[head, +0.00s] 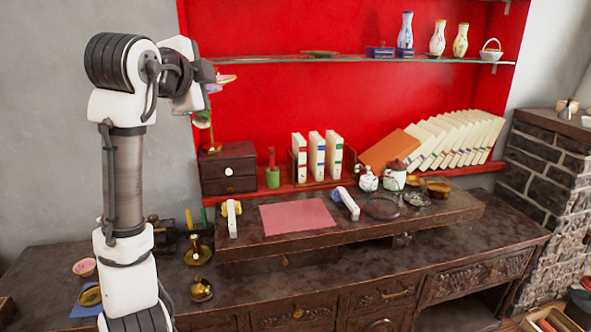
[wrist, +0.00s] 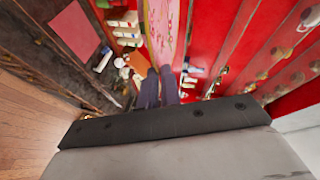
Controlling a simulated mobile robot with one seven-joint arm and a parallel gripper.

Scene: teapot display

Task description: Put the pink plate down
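The pink plate (wrist: 161,30) has a flower pattern and stretches away from my fingertips in the wrist view. My gripper (wrist: 159,76) is shut on its near edge, with the dark fingers close together. In the head view, a pink rim of the plate (head: 227,78) shows just right of my gripper (head: 212,80), in front of the red back wall and below the glass shelf's height. My arm hides part of the gripper there. A flat pink mat (head: 298,216) lies bare on the raised desk top, well below the plate; it also shows in the wrist view (wrist: 75,31).
Upright books (head: 317,155) and leaning books (head: 455,140) stand behind. Small teapots (head: 368,179) and dishes (head: 381,207) are on the right. A glass shelf (head: 350,60) holds vases (head: 437,40). Brass pieces (head: 201,289) stand at front left.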

